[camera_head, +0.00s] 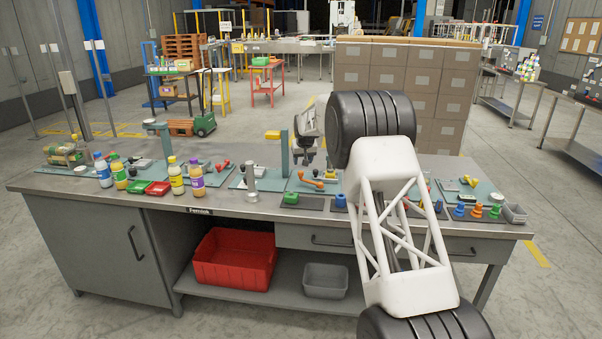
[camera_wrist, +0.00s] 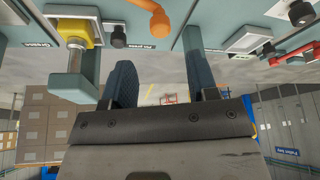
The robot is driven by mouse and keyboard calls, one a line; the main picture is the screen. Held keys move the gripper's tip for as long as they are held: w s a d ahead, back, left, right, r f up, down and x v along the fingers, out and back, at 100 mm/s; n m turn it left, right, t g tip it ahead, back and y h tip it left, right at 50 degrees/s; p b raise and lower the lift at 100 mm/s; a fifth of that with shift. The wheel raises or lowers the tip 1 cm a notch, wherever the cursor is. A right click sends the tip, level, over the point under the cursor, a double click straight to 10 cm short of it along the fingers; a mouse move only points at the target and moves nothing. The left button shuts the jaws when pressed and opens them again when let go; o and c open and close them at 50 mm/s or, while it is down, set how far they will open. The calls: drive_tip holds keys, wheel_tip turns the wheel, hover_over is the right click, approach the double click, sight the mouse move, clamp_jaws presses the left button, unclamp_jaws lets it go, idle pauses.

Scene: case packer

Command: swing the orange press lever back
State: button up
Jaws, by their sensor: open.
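The orange press lever (camera_head: 311,180) is on a teal station plate at the middle of the bench, its arm slanting, with a ball knob. It also shows at the top edge of the wrist view (camera_wrist: 158,20), partly cut off by the frame. My gripper (camera_head: 306,155) hangs over the bench near the lever, at its upper side in the head view. In the wrist view my gripper (camera_wrist: 160,75) has its two dark fingers spread wide apart with nothing between them. The lever appears beyond the fingertips, apart from them.
A teal post (camera_head: 284,153) with a yellow head (camera_head: 273,134) stands just left of my gripper. Several bottles (camera_head: 177,176) stand at the bench's left. Coloured knobs (camera_head: 477,211) line its right front. Stacked cartons (camera_head: 425,85) are behind the bench.

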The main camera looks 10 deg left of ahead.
drive_tip(key=shift+w+f, duration=0.1)
drive_tip(key=shift+f, duration=0.1)
idle(0.3)
drive_tip(key=shift+x, duration=3.75)
clamp_jaws()
